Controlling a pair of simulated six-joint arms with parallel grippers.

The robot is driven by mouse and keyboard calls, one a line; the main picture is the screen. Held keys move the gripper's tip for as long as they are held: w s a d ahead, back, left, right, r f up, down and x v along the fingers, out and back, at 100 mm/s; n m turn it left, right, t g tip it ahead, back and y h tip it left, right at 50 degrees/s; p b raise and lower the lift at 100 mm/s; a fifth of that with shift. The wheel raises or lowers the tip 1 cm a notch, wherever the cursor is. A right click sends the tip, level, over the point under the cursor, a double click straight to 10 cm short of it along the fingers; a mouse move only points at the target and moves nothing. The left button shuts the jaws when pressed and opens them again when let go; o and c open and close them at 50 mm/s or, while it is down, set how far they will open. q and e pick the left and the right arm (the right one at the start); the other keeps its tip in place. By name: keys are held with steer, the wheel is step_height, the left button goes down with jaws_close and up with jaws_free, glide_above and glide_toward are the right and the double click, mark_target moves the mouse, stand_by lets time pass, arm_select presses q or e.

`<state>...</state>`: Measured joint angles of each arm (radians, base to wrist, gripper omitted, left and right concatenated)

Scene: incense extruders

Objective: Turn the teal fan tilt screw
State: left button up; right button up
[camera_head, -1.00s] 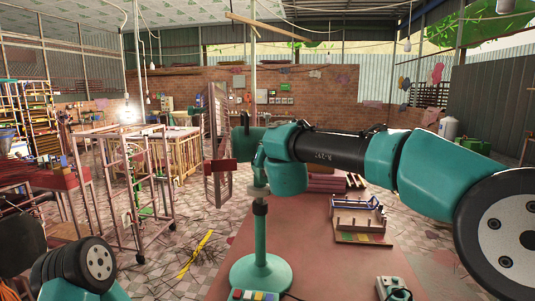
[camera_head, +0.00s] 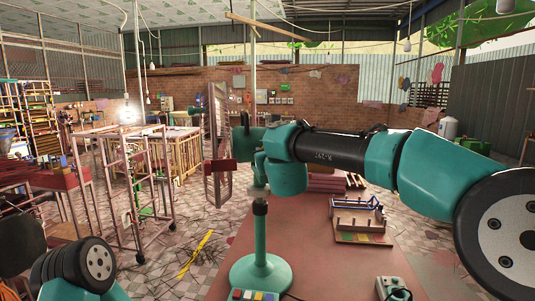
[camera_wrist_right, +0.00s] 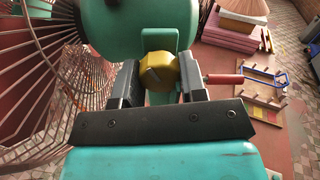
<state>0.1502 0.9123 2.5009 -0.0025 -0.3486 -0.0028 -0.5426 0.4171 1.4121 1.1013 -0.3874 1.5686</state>
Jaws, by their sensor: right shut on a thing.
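The teal fan stands on the red-brown table, its round base (camera_head: 261,274) at the front and its cage (camera_head: 217,135) nearly edge-on to the left of my right arm. In the wrist view the cage (camera_wrist_right: 45,75) fills the left side and the teal motor housing (camera_wrist_right: 140,22) is at the top. A gold tilt screw knob (camera_wrist_right: 159,72) sits at a teal bracket, between the jaws of my right gripper (camera_wrist_right: 160,86), which is shut on it. In the head view my right arm hides the knob. My left gripper is out of view.
A wooden rack (camera_head: 361,219) and a stack of pinkish boards (camera_head: 327,182) lie on the table to the right. A red handle (camera_wrist_right: 224,79) shows beside the right jaw. A socket box (camera_head: 393,288) is at the table's front right.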

steer(key=shift+n, duration=0.6)
steer(key=o, duration=0.9)
steer(key=v, duration=1.7)
steer(key=shift+s, duration=0.25)
